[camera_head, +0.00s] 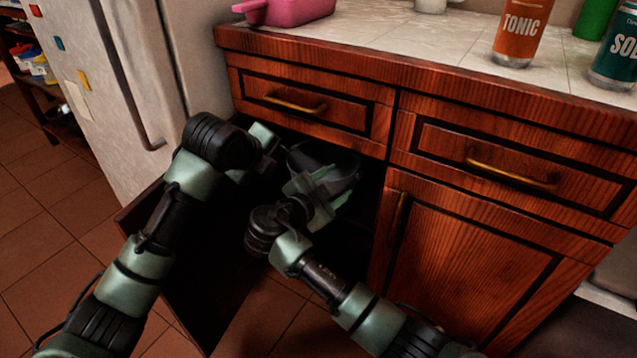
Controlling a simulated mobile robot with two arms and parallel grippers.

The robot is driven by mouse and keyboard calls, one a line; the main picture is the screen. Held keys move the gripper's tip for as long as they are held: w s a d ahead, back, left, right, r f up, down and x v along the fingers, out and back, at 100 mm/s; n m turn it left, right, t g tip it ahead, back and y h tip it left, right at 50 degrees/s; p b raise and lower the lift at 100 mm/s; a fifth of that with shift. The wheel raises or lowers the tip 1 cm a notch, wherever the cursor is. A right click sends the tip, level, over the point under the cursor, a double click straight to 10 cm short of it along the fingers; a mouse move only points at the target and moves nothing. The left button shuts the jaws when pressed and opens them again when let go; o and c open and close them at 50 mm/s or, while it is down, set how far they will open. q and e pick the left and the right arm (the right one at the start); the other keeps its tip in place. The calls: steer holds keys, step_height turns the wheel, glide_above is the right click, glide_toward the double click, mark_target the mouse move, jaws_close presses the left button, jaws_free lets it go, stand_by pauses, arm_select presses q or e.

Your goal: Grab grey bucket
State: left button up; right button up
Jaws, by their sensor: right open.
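The grey bucket (338,160) stands inside the dark open lower cabinet, just under the left drawer. Its lower part is hidden by my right gripper and by shadow. My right gripper (322,186) is open in front of the bucket, its fingers overlapping the bucket's front in the picture. I cannot tell whether they touch it. My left gripper (268,139) is at the cabinet opening, left of the bucket. Its fingers are mostly hidden by its wrist and the dark, so its jaw state is unclear.
The open cabinet door (215,275) swings out to the left, behind my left arm. A white fridge (120,75) stands at the left. The counter (410,40) above holds a pink container (290,11), an orange tonic bottle (518,30) and a teal bottle (615,55).

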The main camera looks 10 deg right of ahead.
mark_target(295, 174)
steer(key=shift+a+f+m+g, duration=0.15)
steer(key=shift+m+g, duration=0.35)
steer(key=shift+s, duration=0.1)
arm_select(q)
steer(key=shift+s+d+f+m+g, duration=0.25)
steer(key=shift+s+d, duration=0.1)
steer(key=shift+d, duration=0.15)
steer(key=shift+s+d+f+m+g, duration=0.15)
steer(key=shift+s+d+m+g, duration=0.15)
steer(key=shift+d, duration=0.2)
steer(key=shift+x, duration=3.95)
arm_select(e)
steer(key=shift+x, duration=3.9)
arm_select(q)
steer(key=shift+c, duration=0.4)
arm_select(e)
steer(key=shift+c, duration=0.3)
arm_select(q)
jaws_close()
arm_select(e)
steer(key=c, duration=1)
jaws_close()
